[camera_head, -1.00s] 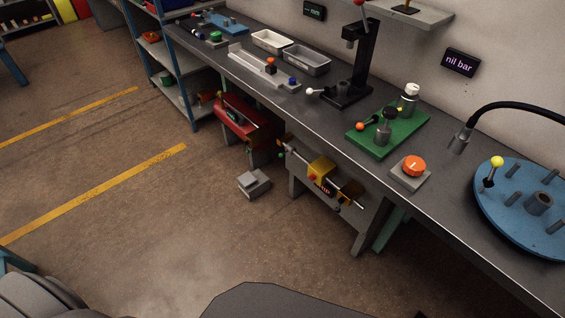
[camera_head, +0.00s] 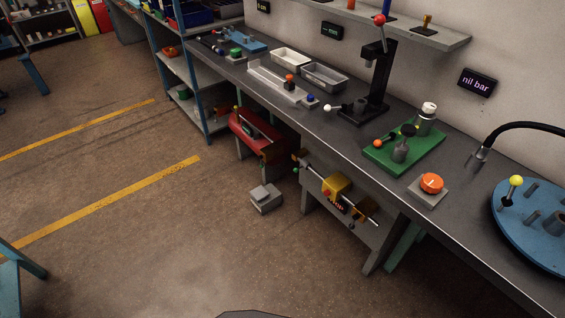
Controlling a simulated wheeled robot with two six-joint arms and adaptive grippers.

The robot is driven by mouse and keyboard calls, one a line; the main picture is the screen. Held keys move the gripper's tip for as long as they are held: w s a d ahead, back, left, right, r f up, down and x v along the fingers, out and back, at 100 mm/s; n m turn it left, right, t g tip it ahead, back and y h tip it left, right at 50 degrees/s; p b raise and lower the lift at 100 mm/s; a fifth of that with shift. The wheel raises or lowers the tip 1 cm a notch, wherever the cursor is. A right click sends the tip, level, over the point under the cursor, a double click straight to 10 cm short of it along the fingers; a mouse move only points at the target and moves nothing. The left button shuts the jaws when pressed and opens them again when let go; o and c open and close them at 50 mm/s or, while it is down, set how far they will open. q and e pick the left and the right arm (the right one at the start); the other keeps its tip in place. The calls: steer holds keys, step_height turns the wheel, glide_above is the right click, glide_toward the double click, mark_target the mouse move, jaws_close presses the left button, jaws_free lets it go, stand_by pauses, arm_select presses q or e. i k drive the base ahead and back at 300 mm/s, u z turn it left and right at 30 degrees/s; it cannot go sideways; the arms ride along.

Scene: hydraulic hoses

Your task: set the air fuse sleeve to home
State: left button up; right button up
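I cannot tell for sure which part is the air fuse sleeve. Candidates are small fittings at the bench. A green plate (camera_head: 427,154) on the bench carries a grey cylinder with a dark knob (camera_head: 401,148), a short lever with an orange ball (camera_head: 378,143) and a white-capped grey cylinder (camera_head: 425,118). Below the bench top, a yellow block (camera_head: 337,184) sits on a horizontal rod unit with red and dark parts. A wall display (camera_head: 477,82) reads "nil bar". Neither of my grippers is in view.
The long grey bench (camera_head: 335,135) also holds a black lever press (camera_head: 378,85), an orange knob (camera_head: 432,183), trays (camera_head: 323,76) and a blue turntable (camera_head: 515,225). A red unit (camera_head: 258,135) and grey pedal box (camera_head: 265,198) stand below. Open floor lies to the left.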

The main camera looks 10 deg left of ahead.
mark_target(305, 164)
steer(key=z, duration=0.25)
steer(key=i, duration=0.85)
steer(key=z, duration=0.55)
